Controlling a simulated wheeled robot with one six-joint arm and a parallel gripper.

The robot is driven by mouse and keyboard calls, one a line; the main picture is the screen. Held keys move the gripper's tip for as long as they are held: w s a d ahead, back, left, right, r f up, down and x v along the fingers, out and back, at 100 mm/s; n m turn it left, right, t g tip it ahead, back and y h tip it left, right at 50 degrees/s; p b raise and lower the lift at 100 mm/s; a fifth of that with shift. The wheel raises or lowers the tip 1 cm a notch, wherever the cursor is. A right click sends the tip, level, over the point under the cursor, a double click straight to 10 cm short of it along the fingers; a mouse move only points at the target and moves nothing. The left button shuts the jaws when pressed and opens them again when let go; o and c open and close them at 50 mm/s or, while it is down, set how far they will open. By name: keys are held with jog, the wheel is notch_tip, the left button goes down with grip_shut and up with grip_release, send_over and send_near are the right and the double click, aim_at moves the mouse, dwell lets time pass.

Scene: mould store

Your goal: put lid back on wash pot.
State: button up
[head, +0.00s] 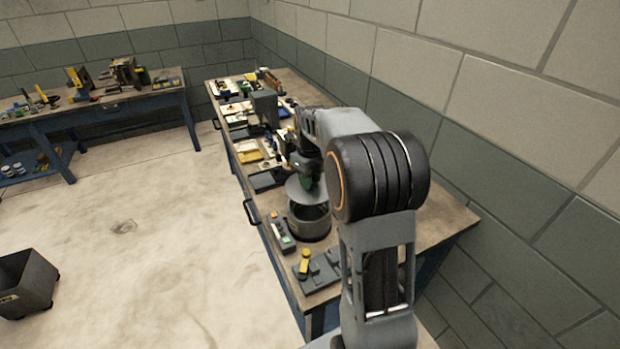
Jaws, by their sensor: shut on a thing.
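The wash pot (309,222) is a dark grey round pot standing on the workbench along the right wall. The lid (297,191) is a light grey disc tilted just above the pot, its left edge out over the rim. I cannot tell whether the lid touches the rim. My gripper (308,178) is above the lid and shut on it, with a bit of green showing between. The jaws are small and partly hidden by my arm, which also covers the bench to the right of the pot.
The workbench (440,218) holds trays, small boxes and tools behind the pot. A small control box (280,232) and a grey block with a yellow knob (305,262) stand in front. A second bench (110,108) is at the back left. A dark bin (27,285) stands on the open floor.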

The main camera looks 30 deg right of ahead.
aim_at(310, 193)
jog(key=shift+s+a+f+b, duration=0.15)
jog(key=shift+f+b, duration=0.3)
jog(key=shift+f, duration=0.15)
jog(key=shift+a+f+b, duration=0.1)
jog(key=shift+f+b, duration=0.55)
jog(key=shift+f, duration=0.15)
jog(key=shift+f+b, duration=1)
jog(key=shift+f, duration=0.45)
jog(key=shift+f+p, duration=0.15)
jog(key=shift+p, duration=0.15)
dwell(0.5)
jog(key=o, duration=1.1)
jog(key=shift+c, duration=0.2)
jog(key=shift+o, duration=0.4)
